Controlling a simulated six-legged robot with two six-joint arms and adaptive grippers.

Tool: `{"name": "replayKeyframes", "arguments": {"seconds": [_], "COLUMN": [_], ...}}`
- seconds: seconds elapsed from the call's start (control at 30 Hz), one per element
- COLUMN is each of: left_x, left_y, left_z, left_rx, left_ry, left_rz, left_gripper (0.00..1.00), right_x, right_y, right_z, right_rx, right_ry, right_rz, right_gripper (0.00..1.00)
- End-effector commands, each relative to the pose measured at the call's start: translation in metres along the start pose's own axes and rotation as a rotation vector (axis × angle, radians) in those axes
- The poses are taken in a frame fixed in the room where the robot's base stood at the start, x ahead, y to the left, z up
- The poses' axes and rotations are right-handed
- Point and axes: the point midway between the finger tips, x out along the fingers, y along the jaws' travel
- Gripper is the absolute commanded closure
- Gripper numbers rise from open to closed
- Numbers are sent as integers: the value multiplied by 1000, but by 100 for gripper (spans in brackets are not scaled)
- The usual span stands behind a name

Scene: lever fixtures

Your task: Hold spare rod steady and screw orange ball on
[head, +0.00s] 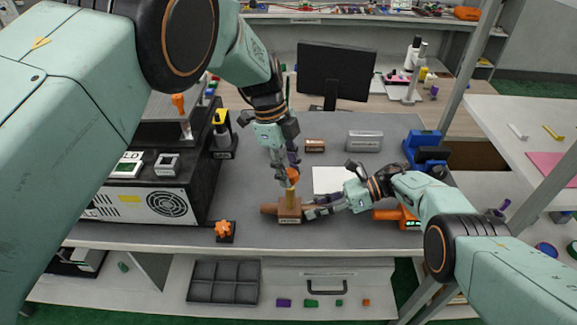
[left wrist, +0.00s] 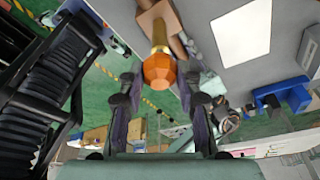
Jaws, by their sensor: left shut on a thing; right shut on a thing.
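The orange ball (head: 293,175) sits at the top of the upright brass-coloured spare rod (head: 291,194). The rod stands in a brown block (head: 289,216) on the grey bench mat. My left gripper (head: 289,177) comes down from above and is shut on the ball. In the left wrist view the ball (left wrist: 160,71) lies between the fingertips, in line with the rod (left wrist: 159,38). My right gripper (head: 308,211) reaches in from the right, low, and is shut at the rod's brown base. Its exact contact is partly hidden.
A black and white machine (head: 165,205) stands to the left. A white sheet (head: 328,179), a grey box (head: 364,140) and a blue fixture (head: 423,150) lie behind and right. A compartment tray (head: 224,281) is below.

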Motion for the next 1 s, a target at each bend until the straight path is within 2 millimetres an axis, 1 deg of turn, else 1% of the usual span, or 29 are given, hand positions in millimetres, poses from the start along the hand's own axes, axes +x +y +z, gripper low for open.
{"name": "replayKeyframes", "arguments": {"seconds": [0.63, 0.67, 0.93, 1.0], "left_x": [13, 13, 13, 13], "left_y": [0, 0, 0, 0], "left_z": [4, 4, 4, 4], "left_rx": [0, 0, 0, 0], "left_ry": [-1, -1, 0, 0], "left_rz": [-1, -1, -1, -1], "left_gripper": [85, 64, 41, 40], "right_x": [0, 0, 0, 0], "right_y": [0, 0, 0, 0], "right_z": [0, 0, 0, 0], "right_rx": [0, 0, 0, 0], "right_ry": [0, 0, 0, 0], "right_rz": [0, 0, 0, 0], "right_gripper": [100, 100, 100, 100]}}
